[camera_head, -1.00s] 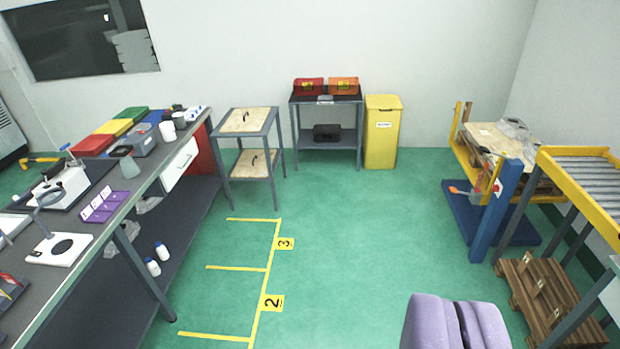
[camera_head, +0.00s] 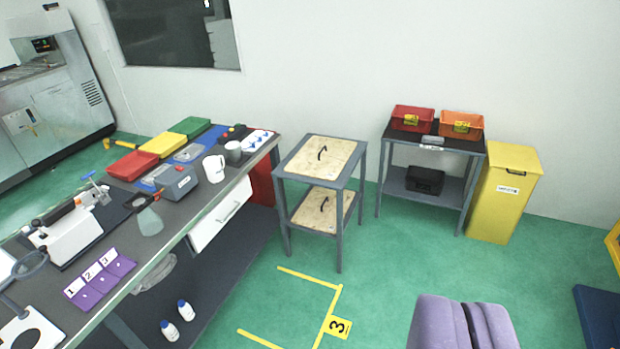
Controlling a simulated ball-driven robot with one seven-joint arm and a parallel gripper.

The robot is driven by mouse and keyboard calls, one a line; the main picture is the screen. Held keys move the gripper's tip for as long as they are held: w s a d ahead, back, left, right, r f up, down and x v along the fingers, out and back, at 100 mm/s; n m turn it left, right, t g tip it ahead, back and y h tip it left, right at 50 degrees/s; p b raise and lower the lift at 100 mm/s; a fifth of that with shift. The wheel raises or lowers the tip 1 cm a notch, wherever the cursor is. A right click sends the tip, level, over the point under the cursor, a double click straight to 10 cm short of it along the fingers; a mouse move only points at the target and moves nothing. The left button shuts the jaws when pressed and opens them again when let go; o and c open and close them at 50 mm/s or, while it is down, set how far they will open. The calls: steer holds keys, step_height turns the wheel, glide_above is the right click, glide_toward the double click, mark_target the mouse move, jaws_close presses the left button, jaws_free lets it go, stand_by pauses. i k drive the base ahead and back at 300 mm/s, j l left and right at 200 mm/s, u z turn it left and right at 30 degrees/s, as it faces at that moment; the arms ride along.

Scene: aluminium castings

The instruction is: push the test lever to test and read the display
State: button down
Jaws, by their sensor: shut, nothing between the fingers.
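My gripper (camera_head: 465,325) shows as two lilac fingers at the bottom right, closed together with nothing between them, above the green floor and far from the bench. On the dark workbench (camera_head: 215,215) at the left stands a white device (camera_head: 68,232) with a blue-tipped handle (camera_head: 92,190). A grey box (camera_head: 176,184) with a small red part on top stands behind it. A large grey machine (camera_head: 55,95) at the far left has a dark panel with a small lit display (camera_head: 42,44), too small to read. I cannot tell which part is the test lever.
A two-level table (camera_head: 341,184), a shelf with red and orange boxes (camera_head: 432,150) and a yellow bin (camera_head: 505,195) stand along the wall. The floor at centre right is clear.

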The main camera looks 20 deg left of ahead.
mark_target(35, 223)
steer(key=i+j+u, duration=0.1)
steer(key=i+u, duration=0.7)
steer(key=i+l+u, duration=0.1)
steer(key=i+u, duration=0.25)
steer(key=i+j, duration=0.25)
steer(key=i, duration=0.25)
steer(key=i+j+u, duration=0.15)
steer(key=i, duration=0.4)
steer(key=i+j+z, duration=0.15)
steer(key=i+j, duration=0.15)
steer(key=i+j+z, duration=0.15)
steer(key=j, duration=0.3)
steer(key=i, duration=0.1)
